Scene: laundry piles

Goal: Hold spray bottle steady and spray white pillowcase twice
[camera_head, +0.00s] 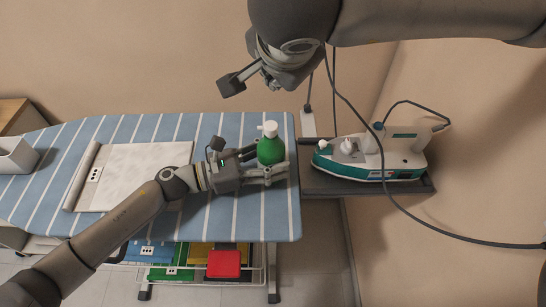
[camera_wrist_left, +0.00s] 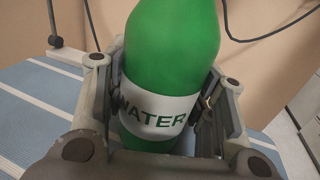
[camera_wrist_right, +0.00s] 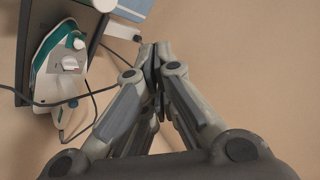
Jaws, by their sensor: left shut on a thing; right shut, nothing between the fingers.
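A green spray bottle (camera_head: 271,151) with a white top stands upright near the right end of the ironing board. In the left wrist view the bottle (camera_wrist_left: 170,50) shows a white label reading WATER. My left gripper (camera_head: 268,172) is shut on the bottle, one finger on each side. A white pillowcase (camera_head: 135,175) lies flat on the board, left of the bottle. My right gripper (camera_head: 262,82) is raised above and behind the bottle, apart from it. In the right wrist view its fingers (camera_wrist_right: 154,60) meet, with nothing between them.
A teal and white iron (camera_head: 370,158) sits on a dark shelf (camera_head: 410,188) right of the striped ironing board (camera_head: 235,215). Its cord (camera_head: 400,208) hangs along the wall. A white box (camera_head: 18,155) stands at the board's left end. Folded coloured cloths (camera_head: 224,264) lie below.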

